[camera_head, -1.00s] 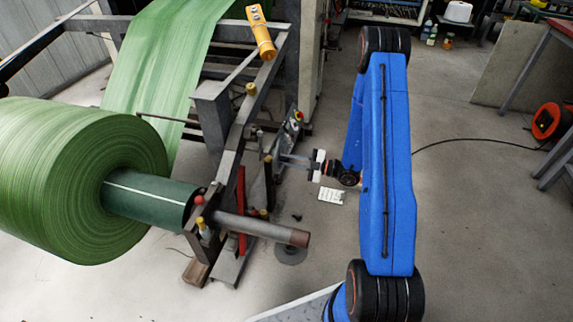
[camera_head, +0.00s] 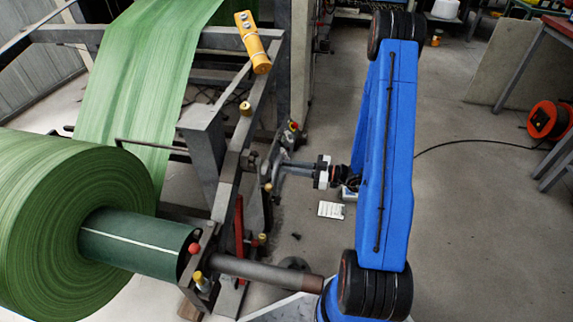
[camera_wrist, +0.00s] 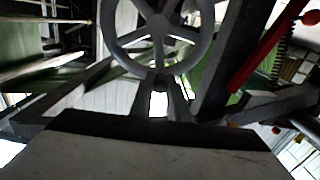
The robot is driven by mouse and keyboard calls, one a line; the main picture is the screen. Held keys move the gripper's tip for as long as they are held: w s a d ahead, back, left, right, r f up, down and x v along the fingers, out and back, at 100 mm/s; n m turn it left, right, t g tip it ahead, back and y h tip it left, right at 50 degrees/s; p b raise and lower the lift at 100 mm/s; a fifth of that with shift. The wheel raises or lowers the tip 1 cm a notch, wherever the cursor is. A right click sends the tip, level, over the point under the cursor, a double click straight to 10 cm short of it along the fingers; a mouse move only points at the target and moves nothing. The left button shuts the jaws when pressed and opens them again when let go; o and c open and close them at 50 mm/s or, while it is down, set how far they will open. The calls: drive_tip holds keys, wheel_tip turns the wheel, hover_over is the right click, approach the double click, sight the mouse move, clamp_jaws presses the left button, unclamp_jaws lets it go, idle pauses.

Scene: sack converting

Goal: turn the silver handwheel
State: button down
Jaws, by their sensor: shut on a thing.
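The silver handwheel (camera_wrist: 158,24) fills the top middle of the wrist view, with its round rim, spokes and hub showing and its top cut off. My gripper (camera_wrist: 160,84) comes up from below, and its two fingers are shut on the bottom of the rim. In the head view my gripper (camera_head: 281,168) reaches left from the blue arm to the side of the machine frame. The wheel is small and hard to make out there.
A large green roll (camera_head: 65,215) on a dark green core stands at the left. A steel shaft end (camera_head: 268,272) juts out below my gripper. A yellow control pendant (camera_head: 252,42) hangs above. Open floor lies to the right, with a cable and a red reel (camera_head: 545,121).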

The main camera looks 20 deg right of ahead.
drive_tip(key=shift+w+d, duration=0.15)
idle(0.3)
drive_tip(key=c, duration=1.7)
unclamp_jaws()
drive_tip(key=shift+d, duration=0.1)
